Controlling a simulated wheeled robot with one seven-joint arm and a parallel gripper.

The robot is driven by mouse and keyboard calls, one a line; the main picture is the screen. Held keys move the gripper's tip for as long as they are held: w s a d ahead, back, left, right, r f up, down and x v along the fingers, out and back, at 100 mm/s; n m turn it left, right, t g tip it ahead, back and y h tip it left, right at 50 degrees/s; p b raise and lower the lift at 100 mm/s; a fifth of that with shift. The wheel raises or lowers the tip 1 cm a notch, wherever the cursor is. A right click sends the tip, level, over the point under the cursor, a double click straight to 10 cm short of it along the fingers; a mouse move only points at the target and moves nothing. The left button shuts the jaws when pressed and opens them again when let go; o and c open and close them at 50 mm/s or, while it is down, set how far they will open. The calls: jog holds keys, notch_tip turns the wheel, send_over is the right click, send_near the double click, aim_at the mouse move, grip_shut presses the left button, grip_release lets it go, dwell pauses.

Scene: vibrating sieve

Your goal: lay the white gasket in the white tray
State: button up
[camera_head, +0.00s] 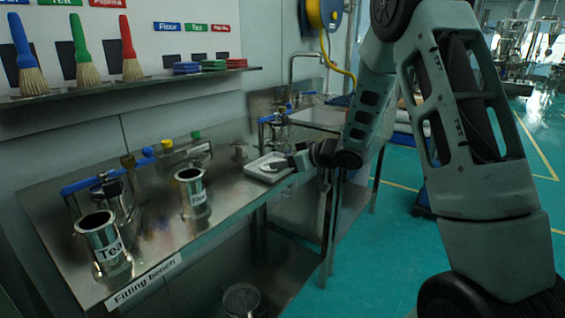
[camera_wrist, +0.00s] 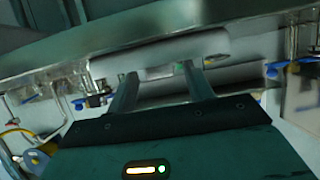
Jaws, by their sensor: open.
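The white tray (camera_head: 257,174) lies on the right end of the steel fitting bench. My gripper (camera_head: 277,164) reaches in from the right, low over the tray, with its tips above the tray's inside. I cannot tell whether the tips touch it. In the wrist view my gripper (camera_wrist: 158,72) has its two fingers apart, and a pale rounded shape, probably the tray (camera_wrist: 215,45), lies just past the fingertips. I cannot make out the white gasket as a separate thing in either view. Nothing clearly shows held between the fingers.
A shelf above holds brushes (camera_head: 85,60) and coloured stacks (camera_head: 213,66). A sink is behind the tray. Open green floor lies right.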

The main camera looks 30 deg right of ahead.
jog(key=v, duration=1.1)
jog(key=s+a+f+g+h, duration=0.1)
jog(key=s+a+g, duration=0.15)
jog(key=a, duration=0.75)
jog(key=s+a+f+g+h, duration=0.1)
jog(key=a+g+h, duration=0.15)
jog(key=a, duration=0.85)
jog(key=s+a+f+n+g, duration=0.1)
jog(key=s+a+g, duration=0.3)
jog(key=s, duration=0.8)
jog(key=s+a+f+n+g, duration=0.1)
jog(key=s+a+n+g, duration=0.1)
jog(key=s+a, duration=0.5)
jog(key=s+g, duration=0.1)
jog(key=s, duration=0.4)
jog(key=shift+s+a+n+g+p, duration=0.3)
jog(key=shift+s+g+p, duration=0.05)
jog(key=shift+g+p, duration=0.05)
jog(key=shift+h, duration=0.25)
